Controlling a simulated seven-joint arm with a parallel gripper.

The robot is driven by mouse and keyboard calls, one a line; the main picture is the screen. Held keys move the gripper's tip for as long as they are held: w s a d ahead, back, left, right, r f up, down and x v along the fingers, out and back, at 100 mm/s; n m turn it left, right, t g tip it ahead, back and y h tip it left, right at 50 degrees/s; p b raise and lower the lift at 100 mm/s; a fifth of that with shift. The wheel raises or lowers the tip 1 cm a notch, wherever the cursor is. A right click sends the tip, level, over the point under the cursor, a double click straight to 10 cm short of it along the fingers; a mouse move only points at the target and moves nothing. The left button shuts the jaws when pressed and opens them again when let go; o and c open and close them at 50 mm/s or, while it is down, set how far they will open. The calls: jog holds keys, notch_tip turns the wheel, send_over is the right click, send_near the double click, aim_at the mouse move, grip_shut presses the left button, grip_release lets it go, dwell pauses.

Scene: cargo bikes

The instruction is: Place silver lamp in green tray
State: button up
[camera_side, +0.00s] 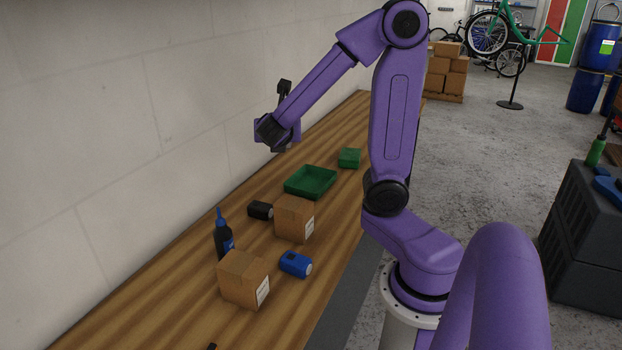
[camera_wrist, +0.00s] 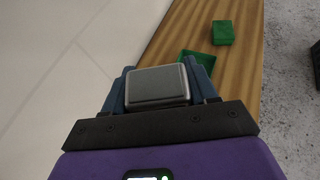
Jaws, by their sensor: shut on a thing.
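My gripper (camera_wrist: 158,92) is shut on the silver lamp (camera_wrist: 157,84), a grey, box-like thing with rounded edges between the two blue fingers in the wrist view. In the side view my gripper (camera_side: 281,146) is raised above the bench, near the wall and up and left of the green tray; the lamp is hard to make out there. The green tray (camera_side: 300,192) is shallow, looks empty and lies on the wooden bench. It also shows in the wrist view (camera_wrist: 203,58), partly hidden behind the lamp and fingers.
A small green box (camera_side: 349,158) lies just beyond the tray. In front are a black cylinder (camera_side: 260,210), two cardboard boxes (camera_side: 294,220) (camera_side: 242,279), a dark bottle with a blue top (camera_side: 223,242) and a blue can-like item (camera_side: 294,264). A pale wall (camera_side: 130,110) borders the bench.

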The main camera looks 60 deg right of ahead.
jog(key=s+d+m+g+h, duration=0.1)
jog(key=s+d+m+g, duration=0.5)
jog(key=d, duration=0.5)
send_over(305, 180)
jog(key=shift+n, duration=0.4)
jog(key=shift+f, duration=9)
jog(key=shift+f, duration=0.6)
jog(key=o, duration=1.1)
